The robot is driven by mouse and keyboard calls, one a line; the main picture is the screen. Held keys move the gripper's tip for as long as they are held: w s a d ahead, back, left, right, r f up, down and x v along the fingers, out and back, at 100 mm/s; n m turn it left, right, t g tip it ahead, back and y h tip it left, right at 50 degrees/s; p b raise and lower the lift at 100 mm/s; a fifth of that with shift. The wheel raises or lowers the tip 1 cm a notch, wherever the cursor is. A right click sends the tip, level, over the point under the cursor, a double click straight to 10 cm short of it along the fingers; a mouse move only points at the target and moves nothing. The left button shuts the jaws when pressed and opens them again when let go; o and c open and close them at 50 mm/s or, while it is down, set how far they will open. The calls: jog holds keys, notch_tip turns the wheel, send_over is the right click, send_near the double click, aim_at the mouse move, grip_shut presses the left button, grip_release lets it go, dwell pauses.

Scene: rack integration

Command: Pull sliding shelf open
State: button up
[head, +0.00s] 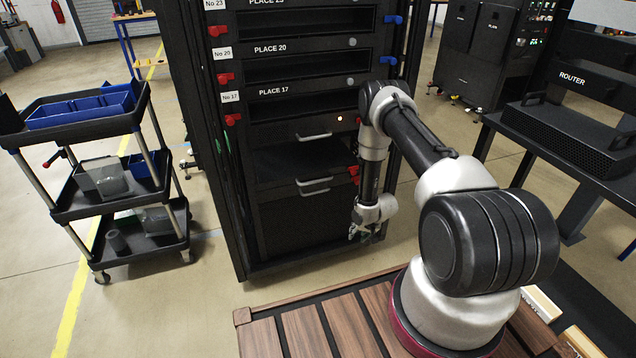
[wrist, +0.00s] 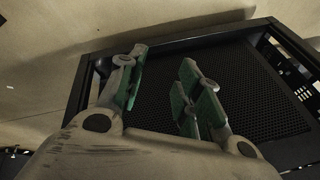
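The black rack (head: 247,210) stands upright in front of me. Low in it is a dark flat surface (head: 295,163), which looks like the sliding shelf, with a silver bar handle (head: 312,181) at its front edge. Another silver handle (head: 314,136) is on the panel above, and a third (head: 315,192) sits just below. My gripper (head: 366,234) hangs pointing down by the rack's lower right side, below and right of these handles. In the wrist view my gripper (wrist: 163,62) has its green-padded fingers apart with nothing between them. No handle can be made out in that view.
A black cart (head: 78,133) with blue bins stands left of the rack. A table with the router (head: 570,135) is at the right. Red latches (head: 232,119) and blue latches (head: 388,60) stick out from the rack's sides. A black perforated surface (wrist: 225,85) lies beyond my fingers.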

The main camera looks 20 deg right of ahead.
notch_tip(320, 180, down, 4)
jog(key=w+a+m+t+y, duration=0.1)
jog(key=a+t, duration=0.1)
jog(key=m+t+y, duration=0.6)
jog(key=t, duration=0.6)
send_near(318, 181)
jog(key=w, duration=0.3)
jog(key=x, duration=0.7)
jog(key=shift+w+a, duration=0.1)
jog(key=shift+a, duration=0.4)
grip_shut()
